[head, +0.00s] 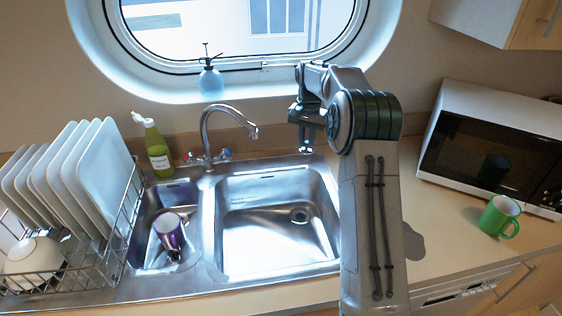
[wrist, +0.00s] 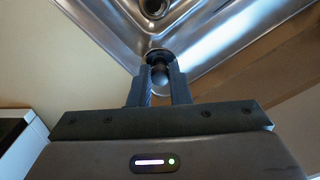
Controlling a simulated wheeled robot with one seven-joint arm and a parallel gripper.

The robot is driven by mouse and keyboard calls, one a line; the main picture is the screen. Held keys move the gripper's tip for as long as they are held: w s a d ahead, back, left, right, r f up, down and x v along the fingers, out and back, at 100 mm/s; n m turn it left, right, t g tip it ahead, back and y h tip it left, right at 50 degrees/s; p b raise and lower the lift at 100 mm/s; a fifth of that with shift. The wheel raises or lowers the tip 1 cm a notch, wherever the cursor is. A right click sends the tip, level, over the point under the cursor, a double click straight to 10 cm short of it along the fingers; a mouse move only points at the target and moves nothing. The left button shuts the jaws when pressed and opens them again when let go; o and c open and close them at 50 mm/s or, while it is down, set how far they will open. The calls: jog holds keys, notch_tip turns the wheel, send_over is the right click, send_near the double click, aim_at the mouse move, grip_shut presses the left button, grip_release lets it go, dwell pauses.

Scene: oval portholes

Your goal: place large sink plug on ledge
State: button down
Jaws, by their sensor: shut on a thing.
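The sink plug (wrist: 159,58) is a dark, round piece held between the fingertips of my gripper in the wrist view. My gripper (wrist: 158,82) is shut on it. In the head view my gripper (head: 306,145) points down above the back right corner of the sink; the plug is too small to make out clearly there. The pale ledge (head: 262,90) runs under the oval porthole, behind the sink and behind my gripper. A blue spray bottle (head: 211,82) stands on its left part.
A tap (head: 207,135) and a green bottle (head: 156,148) stand behind the steel sink (head: 270,262). A purple mug (head: 168,232) lies in the small basin. A dish rack (head: 110,262) is at left, a microwave (head: 485,150) and a green mug (head: 497,216) at right.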

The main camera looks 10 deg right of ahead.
jog(key=w+d+r+m, duration=0.1)
jog(key=w+d+m, duration=0.1)
jog(key=w+d, duration=0.2)
jog(key=w+a+f+p, duration=0.1)
jog(key=a+f, duration=0.1)
jog(key=a, duration=0.1)
jog(key=w+a+f+p, duration=0.1)
jog(key=w+a+f, duration=0.1)
jog(key=a, duration=0.2)
jog(key=w+a+f+p, duration=0.1)
jog(key=w+a+f, duration=0.1)
jog(key=a, duration=0.1)
jog(key=shift+a+f+p, duration=0.2)
jog(key=shift+f+p, duration=0.1)
jog(key=shift+p, duration=0.1)
jog(key=shift+f+p, duration=0.55)
jog(key=shift+f, duration=1.55)
jog(key=shift+f, duration=0.2)
jog(key=c, duration=1.3)
grip_release()
jog(key=shift+c, duration=0.2)
